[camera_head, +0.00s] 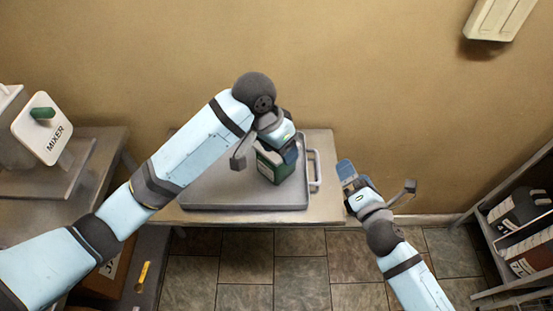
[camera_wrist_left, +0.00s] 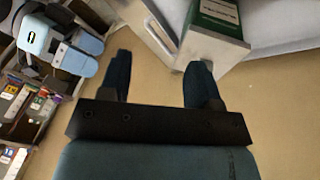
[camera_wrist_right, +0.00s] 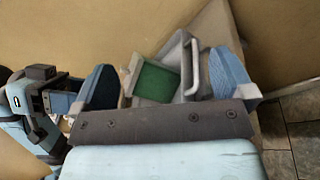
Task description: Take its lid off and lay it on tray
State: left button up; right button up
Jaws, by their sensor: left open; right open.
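In the left wrist view the bucket's green labelled side (camera_wrist_left: 217,14) is beyond the right fingertip, with nothing between the fingers. My right gripper (camera_head: 346,172) is open and empty, right of the tray. In the right wrist view a green face of the bucket (camera_wrist_right: 157,82) shows ahead between its fingers, apart from them. I cannot make out the lid clearly.
The tray's handle (camera_head: 315,170) is at its right end, on a table (camera_head: 325,208) against the wall. A shelf (camera_head: 515,232) with containers is at right. Tiled floor is clear in front.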

aim_at(276, 158)
jog(key=a+f+n+g+y, duration=0.1)
jog(key=a+n+y, duration=0.1)
jog(key=n, duration=0.3)
jog(key=a+f+n+g+y, duration=0.1)
jog(key=a+n+y, duration=0.2)
jog(key=n, duration=0.2)
jog(key=a+f+n+g+y, duration=0.1)
jog(key=a+n+y, duration=0.1)
jog(key=n, duration=0.3)
jog(key=shift+a+f+g+y, duration=0.15)
jog(key=shift+f+g+y, duration=0.2)
jog(key=shift+y, duration=0.35)
jog(key=shift+s+a+f+n+g, duration=0.1)
jog(key=shift+a+f+n+g, duration=0.15)
jog(key=shift+n, duration=0.45)
jog(key=shift+w+a, duration=0.35)
jog(key=shift+a, duration=0.05)
pick_arm(q)
jog(key=w+r+y, duration=0.3)
jog(key=w+r, duration=0.4)
jog(key=w, duration=0.1)
jog(key=shift+w+a+r, duration=0.25)
jog(key=shift+a+r, duration=0.1)
jog(key=shift+r, duration=0.05)
pick_arm(e)
jog(key=x, duration=1.2)
jog(key=shift+w+a, duration=0.2)
jog(key=shift+a, duration=0.1)
jog(key=shift+r, duration=0.1)
